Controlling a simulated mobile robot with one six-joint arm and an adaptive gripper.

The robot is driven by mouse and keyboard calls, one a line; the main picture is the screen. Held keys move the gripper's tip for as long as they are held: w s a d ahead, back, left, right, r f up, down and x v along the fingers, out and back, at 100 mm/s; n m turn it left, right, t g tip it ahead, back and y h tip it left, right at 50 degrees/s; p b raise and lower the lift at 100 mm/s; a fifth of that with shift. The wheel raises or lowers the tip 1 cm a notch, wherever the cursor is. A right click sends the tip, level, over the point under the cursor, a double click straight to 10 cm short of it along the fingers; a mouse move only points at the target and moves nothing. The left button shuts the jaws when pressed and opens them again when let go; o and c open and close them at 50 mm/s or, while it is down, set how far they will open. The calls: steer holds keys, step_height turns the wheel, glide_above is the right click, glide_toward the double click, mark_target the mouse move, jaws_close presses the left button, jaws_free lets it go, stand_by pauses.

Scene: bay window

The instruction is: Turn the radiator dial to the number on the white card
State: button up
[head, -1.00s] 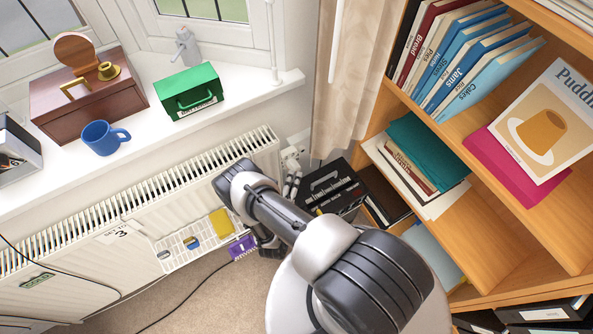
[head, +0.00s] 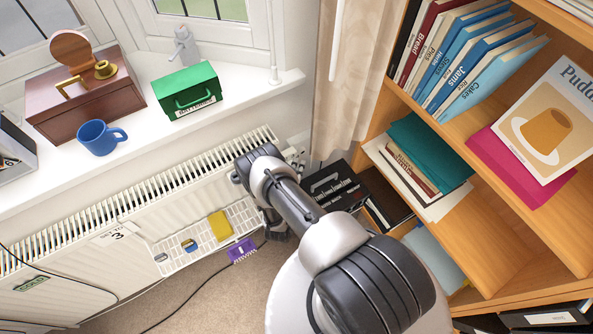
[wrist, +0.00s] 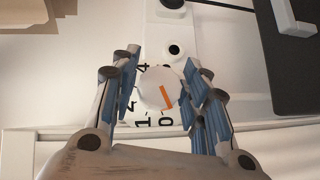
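The white card (head: 118,234) hangs on the radiator in the head view and reads 3. In the wrist view the round white dial (wrist: 158,88) has an orange line on its lower right part, slanting down near the 0. Black numbers run round its left and lower side, with a 4 at upper left and a 1 at lower left; some are partly covered. My gripper (wrist: 162,66) is open, with one finger on each side of the dial. Narrow gaps seem to show between fingers and dial. In the head view my arm mostly hides the gripper.
The radiator (head: 80,262) runs below the sill, with a wire rack holding a yellow sponge (head: 220,226). A black case (head: 335,188) and the bookshelf (head: 500,215) stand close to the right. A green box (head: 186,91) and blue mug (head: 100,137) are on the sill.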

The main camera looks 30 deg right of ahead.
steer(key=c, duration=0.7)
steer(key=shift+p, duration=0.3)
steer(key=shift+r+m+y+p, duration=0.15)
steer(key=shift+m+y+p, duration=0.25)
steer(key=shift+y+p, duration=0.1)
steer(key=m+g+y+p, duration=0.1)
steer(key=m+y+p, duration=0.1)
steer(key=shift+g+p, duration=0.3)
steer(key=shift+p, duration=0.1)
steer(key=m+y+p, duration=0.1)
steer(key=y, duration=0.1)
steer(key=shift+g+y+p, duration=0.3)
steer(key=shift+y+p, duration=0.05)
steer(key=shift+y, duration=0.05)
steer(key=shift+f+m+y+p, duration=0.25)
steer(key=shift+m+y+p, duration=0.1)
steer(key=shift+m+y, duration=0.5)
steer(key=shift+a+y, duration=0.1)
steer(key=shift+y, duration=0.15)
steer(key=shift+g, duration=0.3)
